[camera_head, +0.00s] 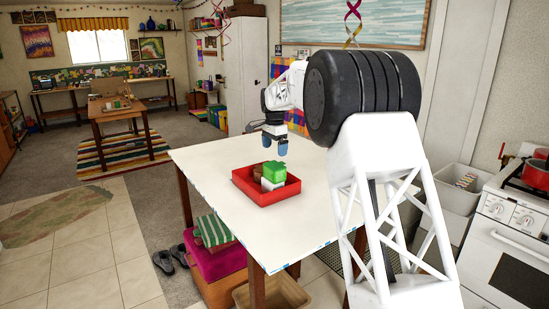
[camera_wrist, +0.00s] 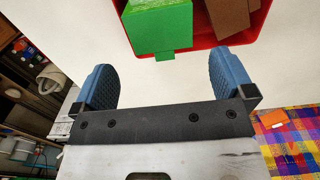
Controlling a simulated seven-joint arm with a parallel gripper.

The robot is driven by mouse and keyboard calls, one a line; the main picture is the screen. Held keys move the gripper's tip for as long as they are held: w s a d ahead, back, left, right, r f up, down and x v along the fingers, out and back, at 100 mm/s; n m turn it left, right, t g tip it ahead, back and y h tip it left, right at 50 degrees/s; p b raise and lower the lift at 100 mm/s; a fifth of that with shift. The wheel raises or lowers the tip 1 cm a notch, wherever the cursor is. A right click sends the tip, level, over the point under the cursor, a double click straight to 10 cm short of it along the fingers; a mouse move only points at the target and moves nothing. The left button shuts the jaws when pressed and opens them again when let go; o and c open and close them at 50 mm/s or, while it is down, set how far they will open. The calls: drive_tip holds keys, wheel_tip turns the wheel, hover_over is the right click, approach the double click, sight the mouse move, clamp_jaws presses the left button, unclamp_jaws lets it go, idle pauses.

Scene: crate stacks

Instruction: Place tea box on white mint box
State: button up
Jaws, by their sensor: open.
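A green box (camera_head: 274,170), seen close in the wrist view (camera_wrist: 160,28), sits in a red crate (camera_head: 268,197). A white box (camera_head: 268,185) shows just below it in the head view; I cannot tell whether the green box rests on it or stands behind it. A brown box (camera_head: 257,172) is to the left in the head view and also shows in the wrist view (camera_wrist: 232,14). No labels are readable, so I cannot tell which is the tea box. My gripper (camera_head: 276,143) is open and empty, above the table near the crate, its blue fingers apart.
The crate stands on a white table (camera_head: 215,165) with clear surface around it. My arm covers the table's right side in the head view. A stove (camera_head: 515,235) and a grey bin (camera_head: 452,190) stand to the right.

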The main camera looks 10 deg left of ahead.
drive_tip(key=shift+r, duration=0.9)
drive_tip(key=s+d+r+n, duration=0.1)
drive_tip(key=s+d+r, duration=0.3)
drive_tip(key=s+d, duration=0.5)
drive_tip(key=s+d+r+n+t, duration=0.1)
drive_tip(key=s+d+r+n, duration=0.15)
drive_tip(key=s+d, duration=0.6)
drive_tip(key=s+d+r+n, duration=0.1)
drive_tip(key=s+d+r, duration=0.3)
drive_tip(key=s+d, duration=0.55)
drive_tip(key=s+d+f+n, duration=0.1)
drive_tip(key=s+d+f, duration=0.2)
drive_tip(key=s, duration=1)
drive_tip(key=s+d+f+n+t, duration=0.1)
drive_tip(key=s+d+f, duration=0.3)
drive_tip(key=s, duration=1)
drive_tip(key=s+d+f+n, duration=0.2)
drive_tip(key=s+d+f, duration=0.2)
drive_tip(key=s, duration=0.9)
wheel_tip(320, 180, down, 2)
drive_tip(key=shift+s+f+t, duration=0.1)
drive_tip(key=shift+s+t, duration=0.1)
drive_tip(key=shift+t, duration=0.1)
